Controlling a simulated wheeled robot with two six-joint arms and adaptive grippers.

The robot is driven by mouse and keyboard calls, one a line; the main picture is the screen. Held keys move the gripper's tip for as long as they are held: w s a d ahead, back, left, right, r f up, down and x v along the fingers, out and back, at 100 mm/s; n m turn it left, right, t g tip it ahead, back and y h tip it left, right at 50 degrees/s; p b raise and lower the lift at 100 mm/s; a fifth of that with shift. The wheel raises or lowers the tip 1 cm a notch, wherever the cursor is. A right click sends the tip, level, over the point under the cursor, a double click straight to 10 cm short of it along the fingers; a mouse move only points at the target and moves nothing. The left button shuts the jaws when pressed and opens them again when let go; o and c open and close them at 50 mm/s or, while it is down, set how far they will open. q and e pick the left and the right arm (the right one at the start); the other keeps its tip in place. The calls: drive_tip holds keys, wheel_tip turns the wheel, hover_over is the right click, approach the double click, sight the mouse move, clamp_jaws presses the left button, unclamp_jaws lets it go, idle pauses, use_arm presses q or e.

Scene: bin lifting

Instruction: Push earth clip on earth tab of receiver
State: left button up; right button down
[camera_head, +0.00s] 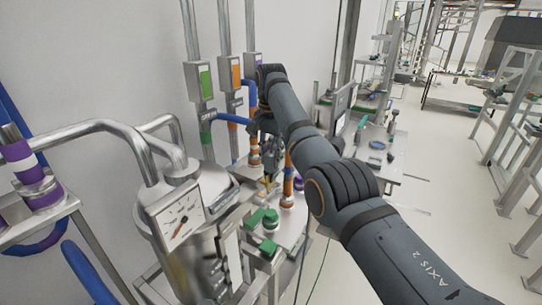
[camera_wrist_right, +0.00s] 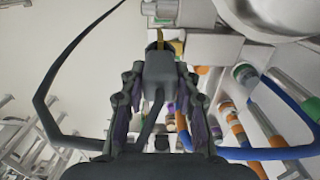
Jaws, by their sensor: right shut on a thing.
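A small yellow piece (camera_wrist_right: 156,42) shows at the clip's far end, close to pale metal; a yellow piece also shows below the gripper in the head view (camera_head: 268,182). I cannot tell whether it is the earth tab, or whether clip and tab touch. My left gripper is out of view.
A dark cable (camera_wrist_right: 45,90) loops at the left of the wrist view. Green fittings (camera_head: 265,221) and an orange-banded pipe (camera_head: 288,187) stand close to the gripper. A gauge (camera_head: 180,220) is in front. A cart (camera_head: 385,150) stands behind; the floor at right is open.

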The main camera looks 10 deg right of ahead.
drive_tip(key=shift+f, duration=0.35)
idle(0.3)
drive_tip(key=c, duration=0.9)
unclamp_jaws()
drive_tip(key=shift+r, duration=0.15)
